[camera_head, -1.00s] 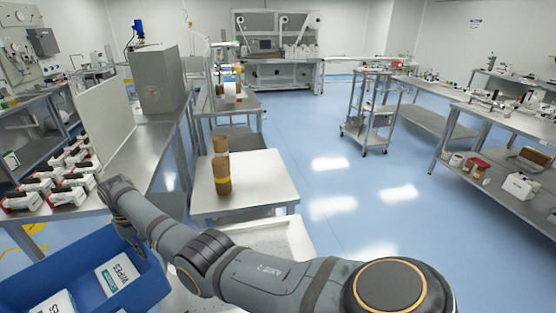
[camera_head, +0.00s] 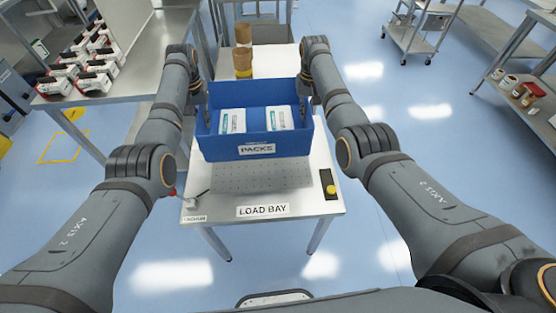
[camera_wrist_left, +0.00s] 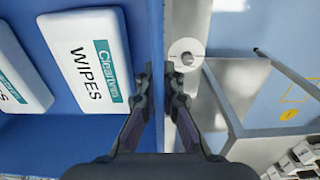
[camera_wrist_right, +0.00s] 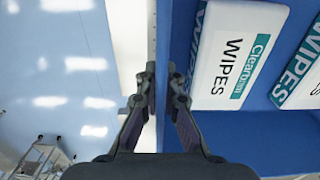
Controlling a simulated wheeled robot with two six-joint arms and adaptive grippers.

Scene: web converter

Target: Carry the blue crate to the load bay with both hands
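The blue crate (camera_head: 256,146), labelled PACKS, holds white wipes packs (camera_head: 233,121) and (camera_head: 279,118) is a second white pack in it. The crate is over the load bay table (camera_head: 300,204), whose front edge reads LOAD BAY; I cannot tell whether it touches the top. My left gripper (camera_head: 203,108) is shut on the crate's left wall, and in the left wrist view its fingers (camera_wrist_left: 161,88) straddle that wall. My right gripper (camera_head: 306,106) is shut on the right wall, and in the right wrist view its fingers (camera_wrist_right: 162,88) straddle it.
A yellow-and-black button box (camera_head: 329,185) sits at the table's right edge. A small grey fitting (camera_head: 195,201) is at its front left corner. Brown rolls (camera_head: 243,60) stand behind the crate.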

